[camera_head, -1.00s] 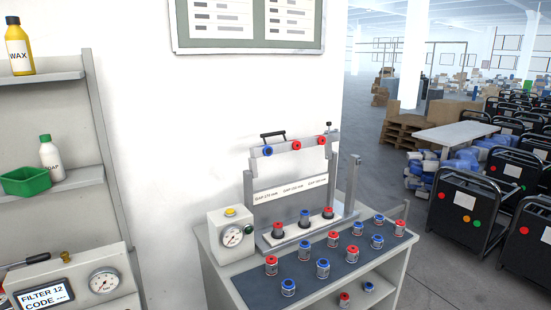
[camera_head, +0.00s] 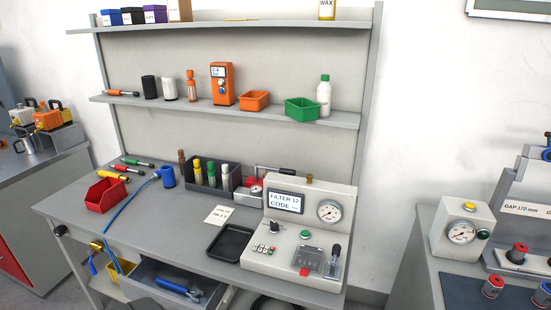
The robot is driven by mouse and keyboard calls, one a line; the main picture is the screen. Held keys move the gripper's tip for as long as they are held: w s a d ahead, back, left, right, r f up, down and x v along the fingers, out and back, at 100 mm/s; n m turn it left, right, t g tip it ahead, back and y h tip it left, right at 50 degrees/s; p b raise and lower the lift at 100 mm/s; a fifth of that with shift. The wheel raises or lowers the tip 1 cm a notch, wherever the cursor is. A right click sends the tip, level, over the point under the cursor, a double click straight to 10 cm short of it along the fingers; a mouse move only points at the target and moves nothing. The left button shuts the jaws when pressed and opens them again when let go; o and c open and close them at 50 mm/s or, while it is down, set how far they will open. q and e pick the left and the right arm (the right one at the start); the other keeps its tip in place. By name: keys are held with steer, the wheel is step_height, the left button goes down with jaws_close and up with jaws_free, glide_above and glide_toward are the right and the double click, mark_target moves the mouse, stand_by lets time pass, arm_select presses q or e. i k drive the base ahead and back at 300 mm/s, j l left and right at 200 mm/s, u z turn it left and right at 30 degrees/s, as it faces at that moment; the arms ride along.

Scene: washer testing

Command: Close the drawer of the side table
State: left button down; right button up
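A grey workbench (camera_head: 160,215) stands in the middle of the camera_head view. Under its front edge a grey drawer (camera_head: 147,271) is pulled out, and a blue-handled tool (camera_head: 178,288) lies in it. The drawer's front lies at or below the bottom edge of the view, so how far it is out cannot be told. Neither of my grippers can be made out. A dark shape at the bottom edge by the drawer is too cut off to identify.
On the bench are a red bin (camera_head: 106,195), a black tray (camera_head: 234,243) and a filter test box (camera_head: 295,235). A blue hose hangs over the front edge by a yellow bin (camera_head: 120,268). Other tables stand at left and right.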

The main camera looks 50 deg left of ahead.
mark_target(140, 284)
steer(key=u, duration=2.6)
